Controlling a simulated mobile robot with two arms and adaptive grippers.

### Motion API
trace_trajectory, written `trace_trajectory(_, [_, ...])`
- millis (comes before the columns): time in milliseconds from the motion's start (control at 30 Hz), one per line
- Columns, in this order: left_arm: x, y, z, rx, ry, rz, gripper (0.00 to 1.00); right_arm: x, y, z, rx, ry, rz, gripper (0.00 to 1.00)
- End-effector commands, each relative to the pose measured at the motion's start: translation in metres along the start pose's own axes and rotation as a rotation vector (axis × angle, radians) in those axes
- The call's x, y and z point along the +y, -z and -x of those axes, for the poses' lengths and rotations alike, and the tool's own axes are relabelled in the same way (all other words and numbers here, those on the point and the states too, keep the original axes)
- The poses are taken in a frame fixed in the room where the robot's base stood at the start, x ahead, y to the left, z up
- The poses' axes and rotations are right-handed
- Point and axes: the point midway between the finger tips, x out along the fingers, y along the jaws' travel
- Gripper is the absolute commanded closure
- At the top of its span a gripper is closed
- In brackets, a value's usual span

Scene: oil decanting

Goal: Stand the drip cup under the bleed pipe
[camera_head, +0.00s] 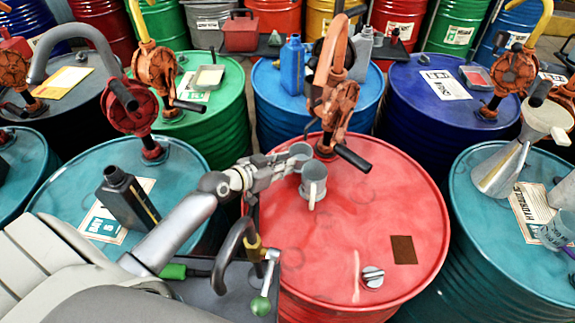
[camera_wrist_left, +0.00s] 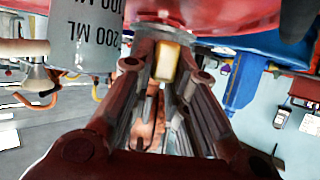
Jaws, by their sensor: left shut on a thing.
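My left gripper (camera_head: 286,164) reaches over the red drum (camera_head: 350,225), shut at a small grey cup (camera_head: 300,149). In the left wrist view, the fingers (camera_wrist_left: 163,70) close around a cream handle-like piece (camera_wrist_left: 167,60) below a grey rim. A grey measuring cup (camera_head: 313,184) with a pale handle stands just beside the gripper on the drum. It also shows in the left wrist view (camera_wrist_left: 85,45), marked 100 ML and 200 ML. I cannot tell which is the drip cup. A dark curved pipe (camera_head: 234,240) with a brass collar, possibly the bleed pipe, stands in front.
An orange hand pump (camera_head: 335,105) with a black crank handle rises behind the cups. A round cap (camera_head: 372,277) and brown patch (camera_head: 403,249) are on the red drum. A green-ended lever (camera_head: 262,304) is near the pipe. The drum's right side is mostly clear.

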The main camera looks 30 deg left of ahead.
Motion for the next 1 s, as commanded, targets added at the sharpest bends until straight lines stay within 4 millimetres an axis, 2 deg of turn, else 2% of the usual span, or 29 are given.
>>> trace_trajectory(167, [0.001,0.007,-0.014,0.001,-0.001,0.001,1.00,-0.001,0.000,0.005,-0.001,0.001,0.000,0.60])
trace_trajectory(467, [0.000,-0.024,-0.027,-0.001,0.000,0.002,1.00,-0.001,0.000,0.007,-0.001,0.001,0.000,0.60])
trace_trajectory(900, [0.000,-0.031,-0.030,0.000,0.000,-0.001,1.00,-0.001,0.000,0.002,-0.001,0.001,0.000,0.60])
trace_trajectory(933, [0.000,-0.030,-0.029,-0.001,0.000,0.000,0.80,-0.001,0.000,0.004,-0.001,0.001,0.000,0.60])
trace_trajectory(1000, [0.000,-0.029,-0.029,-0.001,0.000,0.000,0.71,-0.001,0.000,0.004,-0.001,0.001,0.000,0.60])
